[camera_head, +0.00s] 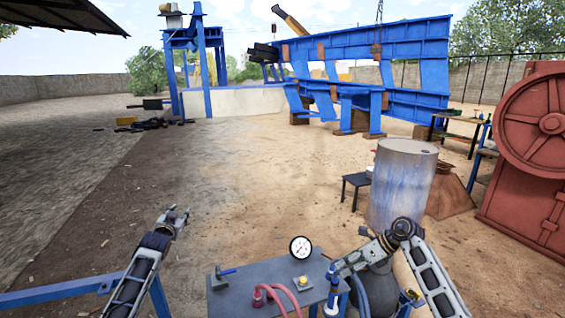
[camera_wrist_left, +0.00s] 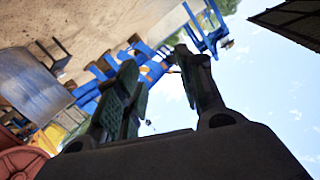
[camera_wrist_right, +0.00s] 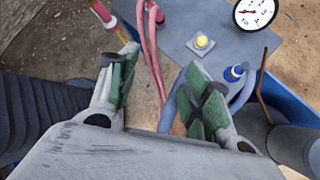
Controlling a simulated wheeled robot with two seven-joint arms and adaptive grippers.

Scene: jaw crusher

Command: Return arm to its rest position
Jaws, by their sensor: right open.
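My left arm rises from the lower left in the head view. Its gripper (camera_head: 178,216) is raised over bare ground, and in the left wrist view the fingers (camera_wrist_left: 158,65) are apart with nothing between them. My right arm comes in from the lower right and bends at the elbow. Its gripper (camera_head: 335,272) is beside the right end of the small grey table (camera_head: 237,300). In the right wrist view the fingers (camera_wrist_right: 155,75) are open and empty above the table's edge, with pink hoses (camera_wrist_right: 152,45) showing beyond the gap.
A dark cylinder (camera_head: 378,285) stands close to my right arm. A large metal drum (camera_head: 401,185) is behind it. Open ground lies ahead on the left. A blue rail (camera_head: 50,296) is near my left arm.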

